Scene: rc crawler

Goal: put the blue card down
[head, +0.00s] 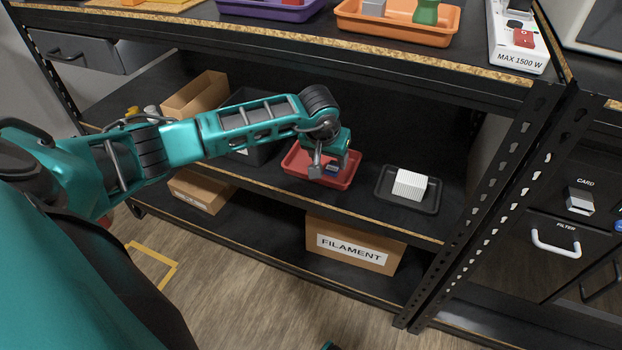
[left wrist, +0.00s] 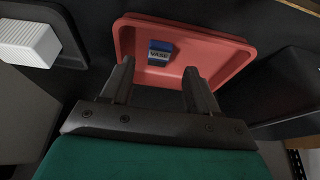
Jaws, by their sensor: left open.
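The blue card (left wrist: 160,52), with a grey label reading "VASE", lies in the red tray (left wrist: 215,27) on the middle shelf. My left gripper (left wrist: 158,84) is open in front of the card, with its fingers apart and nothing between them in the left wrist view. In the head view, my left gripper (head: 328,172) is over the red tray (head: 295,163) and the blue card (head: 333,168) shows partly beside the fingers.
A black tray (head: 384,190) with a white ribbed block (head: 410,185) stands right of the red tray. A dark bin and a cardboard box (head: 196,95) stand left. The upper shelf (head: 400,58) overhangs; an upright post (head: 490,200) is at right.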

